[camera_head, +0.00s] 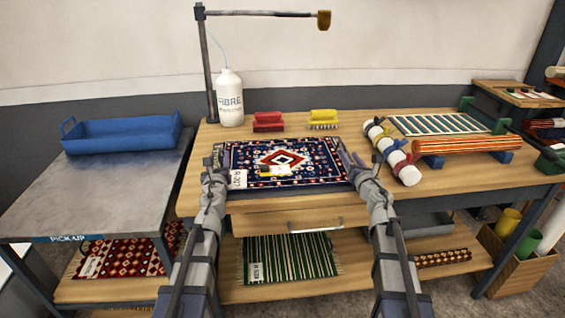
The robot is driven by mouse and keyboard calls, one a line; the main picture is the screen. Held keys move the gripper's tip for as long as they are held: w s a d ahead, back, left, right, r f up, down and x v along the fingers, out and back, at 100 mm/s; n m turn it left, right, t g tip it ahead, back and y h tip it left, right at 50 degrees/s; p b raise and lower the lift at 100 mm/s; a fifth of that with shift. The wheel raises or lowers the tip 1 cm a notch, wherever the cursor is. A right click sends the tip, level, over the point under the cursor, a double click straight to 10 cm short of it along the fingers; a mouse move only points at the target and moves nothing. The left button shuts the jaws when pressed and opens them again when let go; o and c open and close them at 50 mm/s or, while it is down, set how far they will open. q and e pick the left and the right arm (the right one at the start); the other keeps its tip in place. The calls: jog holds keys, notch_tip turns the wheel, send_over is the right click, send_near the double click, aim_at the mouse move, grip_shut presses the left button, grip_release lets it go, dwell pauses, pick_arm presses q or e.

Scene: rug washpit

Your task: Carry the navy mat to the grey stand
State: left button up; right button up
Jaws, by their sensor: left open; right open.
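The navy mat (315,161) lies flat on the wooden workbench. It has a red and white diamond in the middle, a patterned border and a white tag at its left front corner. A small yellow and white thing lies on it. My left gripper (214,158) is open at the mat's left edge. My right gripper (349,159) is open at its right edge. I cannot tell whether either touches the mat. The grey stand (105,190) is at the left, with a bare metal top and a blue "PICK UP" label on its front edge.
A blue tray (122,134) sits at the back of the stand. Behind the mat are a white bottle (230,98), a red brush (268,122) and a yellow brush (323,119). Rolled rugs (467,145) lie at the right. A lamp-like arm (208,70) rises at the bench's back left.

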aim_at(345, 150)
pick_arm(q)
jog(key=w, duration=0.5)
jog(key=w+a, duration=0.1)
jog(key=w, duration=0.1)
jog(key=shift+w+a, duration=0.1)
jog(key=shift+w, duration=0.3)
pick_arm(e)
jog(key=w, duration=0.2)
jog(key=w+a, duration=0.1)
jog(key=w, duration=0.2)
pick_arm(q)
grip_shut()
pick_arm(e)
grip_shut()
